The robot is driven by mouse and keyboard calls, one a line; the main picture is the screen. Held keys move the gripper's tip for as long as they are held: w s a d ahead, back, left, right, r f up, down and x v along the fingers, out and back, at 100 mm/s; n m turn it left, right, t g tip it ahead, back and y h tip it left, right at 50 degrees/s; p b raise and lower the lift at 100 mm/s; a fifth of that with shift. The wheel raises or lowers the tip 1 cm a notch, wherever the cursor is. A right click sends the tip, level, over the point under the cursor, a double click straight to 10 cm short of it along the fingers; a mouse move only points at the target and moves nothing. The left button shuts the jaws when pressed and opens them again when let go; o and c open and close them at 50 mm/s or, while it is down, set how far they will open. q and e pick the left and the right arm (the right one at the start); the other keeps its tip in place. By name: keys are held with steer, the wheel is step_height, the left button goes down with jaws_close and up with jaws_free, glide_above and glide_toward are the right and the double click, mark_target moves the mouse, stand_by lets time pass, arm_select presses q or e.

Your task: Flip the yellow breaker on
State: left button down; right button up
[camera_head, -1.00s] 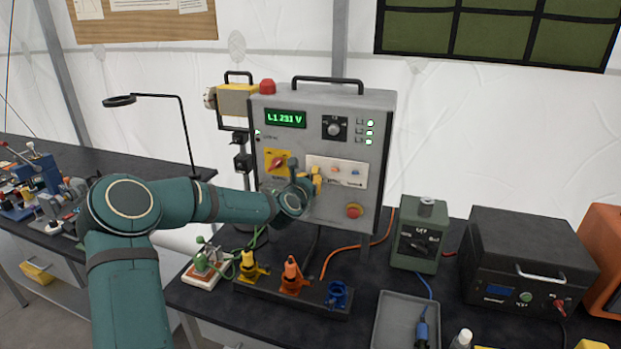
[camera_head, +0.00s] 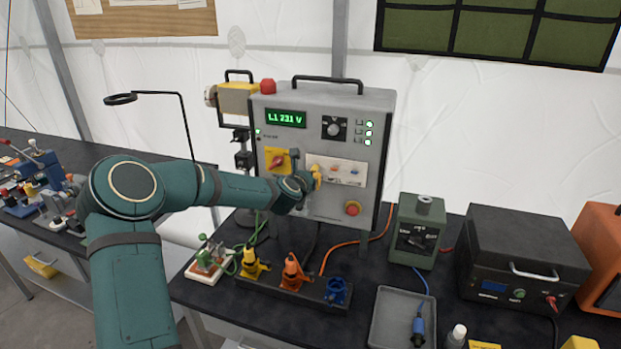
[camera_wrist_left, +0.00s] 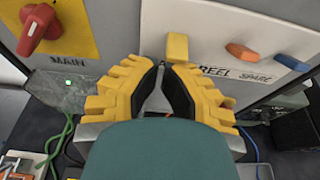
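The yellow breaker (camera_wrist_left: 177,47) is a small lever on the white breaker plate (camera_wrist_left: 215,25) in the left wrist view. It sits just beyond my left gripper's fingertips, slightly right of the gap between them. My left gripper (camera_wrist_left: 163,66) has yellow fingers with dark inner pads. The fingers are apart with nothing between them, and I cannot tell whether one touches the lever. In the head view the left gripper (camera_head: 316,179) is in front of the plate's left part and hides the yellow breaker. My right gripper is out of view.
Orange (camera_wrist_left: 240,52) and blue (camera_wrist_left: 290,62) levers sit right of the yellow one. The red MAIN rotary switch (camera_wrist_left: 40,27) is on the left. A red knob (camera_head: 353,208) is low on the grey panel (camera_head: 375,110). Orange and yellow holders (camera_head: 292,272) stand below.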

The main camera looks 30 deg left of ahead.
arm_select(q)
steer(key=shift+s+r+p, duration=0.1)
steer(key=shift+r+p, duration=0.15)
steer(key=shift+p, duration=0.05)
steer(key=shift+r+g+p, duration=0.25)
steer(key=shift+g+p, duration=0.05)
steer(key=shift+g, duration=0.3)
steer(key=shift+s+f, duration=0.1)
steer(key=shift+f, duration=0.05)
steer(key=shift+r, duration=0.85)
steer(key=shift+r, duration=0.15)
